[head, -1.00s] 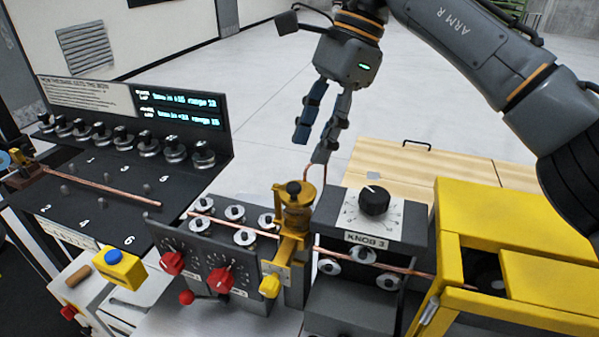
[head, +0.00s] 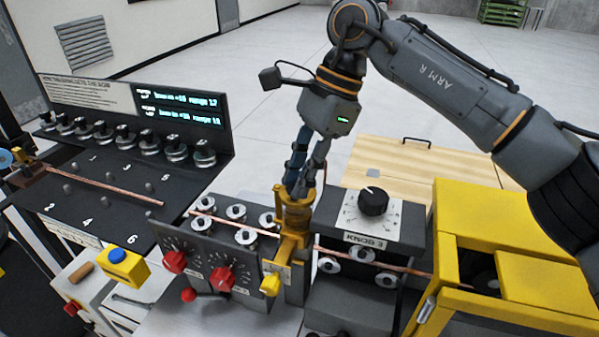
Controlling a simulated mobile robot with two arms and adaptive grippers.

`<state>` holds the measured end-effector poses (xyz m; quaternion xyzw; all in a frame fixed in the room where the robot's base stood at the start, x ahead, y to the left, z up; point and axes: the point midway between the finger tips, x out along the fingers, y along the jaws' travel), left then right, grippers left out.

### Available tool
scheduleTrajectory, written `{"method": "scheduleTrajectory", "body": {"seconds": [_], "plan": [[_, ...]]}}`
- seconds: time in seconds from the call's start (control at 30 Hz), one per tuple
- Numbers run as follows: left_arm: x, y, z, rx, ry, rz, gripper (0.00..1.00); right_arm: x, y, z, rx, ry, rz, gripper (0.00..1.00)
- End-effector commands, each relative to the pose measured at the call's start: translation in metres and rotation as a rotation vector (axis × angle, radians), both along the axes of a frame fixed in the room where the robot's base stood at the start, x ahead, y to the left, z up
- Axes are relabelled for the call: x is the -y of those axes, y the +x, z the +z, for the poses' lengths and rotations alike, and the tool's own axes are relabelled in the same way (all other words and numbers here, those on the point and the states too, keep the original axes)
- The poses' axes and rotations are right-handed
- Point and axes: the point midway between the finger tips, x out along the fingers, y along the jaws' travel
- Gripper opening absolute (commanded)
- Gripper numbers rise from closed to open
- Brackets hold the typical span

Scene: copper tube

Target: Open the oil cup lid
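The oil cup (head: 296,217) is a yellow-brass cup on a yellow bracket in the middle of the machine. Its lid's dark knob, seen earlier, is now hidden behind my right gripper's fingers. My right gripper (head: 296,190) points down at the top of the cup, its fingertips at the lid. The fingers look close together, but whether they are closed on the knob cannot be told. The lid's own state is mostly hidden. My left gripper is not in view.
A copper tube (head: 400,268) runs through the rollers beside the cup. The Knob 3 box (head: 384,222) stands close on the right, with a yellow housing (head: 462,205) beyond. Red knobs (head: 222,278) are at the front left. A wooden surface (head: 400,166) lies behind.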

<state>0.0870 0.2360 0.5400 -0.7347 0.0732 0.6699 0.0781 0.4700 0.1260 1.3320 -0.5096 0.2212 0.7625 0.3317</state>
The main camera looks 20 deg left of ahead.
Motion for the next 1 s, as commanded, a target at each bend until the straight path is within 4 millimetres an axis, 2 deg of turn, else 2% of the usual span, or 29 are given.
{"method": "scheduleTrajectory", "body": {"seconds": [0.37,0.57,1.0], "plan": [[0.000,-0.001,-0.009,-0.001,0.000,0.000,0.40,-0.001,-0.002,-0.002,0.001,0.001,-0.042,0.00],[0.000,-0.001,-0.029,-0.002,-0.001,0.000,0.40,-0.002,-0.006,-0.005,0.002,0.001,-0.151,0.00],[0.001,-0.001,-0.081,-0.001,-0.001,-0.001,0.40,-0.013,-0.021,-0.005,0.003,0.002,-0.552,0.00]]}}
